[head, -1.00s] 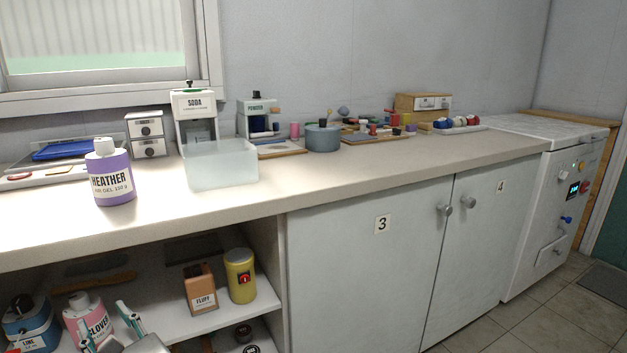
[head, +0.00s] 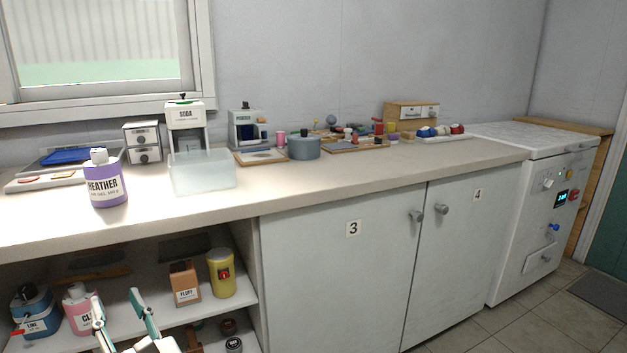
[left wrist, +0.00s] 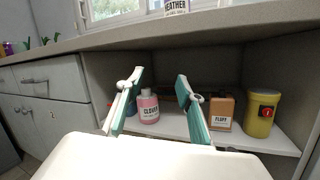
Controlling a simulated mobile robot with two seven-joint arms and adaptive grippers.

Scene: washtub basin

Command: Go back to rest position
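My left gripper (head: 124,318) shows at the bottom left of the head view, in front of the open shelf below the counter. Its two green and white fingers stand wide apart with nothing between them. In the left wrist view the left gripper (left wrist: 160,88) is also open and empty, facing the shelf with its bottles. My right gripper is in neither view.
A purple HEATHER bottle (head: 104,182) and a clear tub (head: 202,174) stand on the counter (head: 330,184). The shelf holds a pink bottle (left wrist: 148,108), a FLUFF box (head: 185,284) and a yellow canister (head: 221,274). Closed cupboard doors (head: 335,270) are to the right, with open floor before them.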

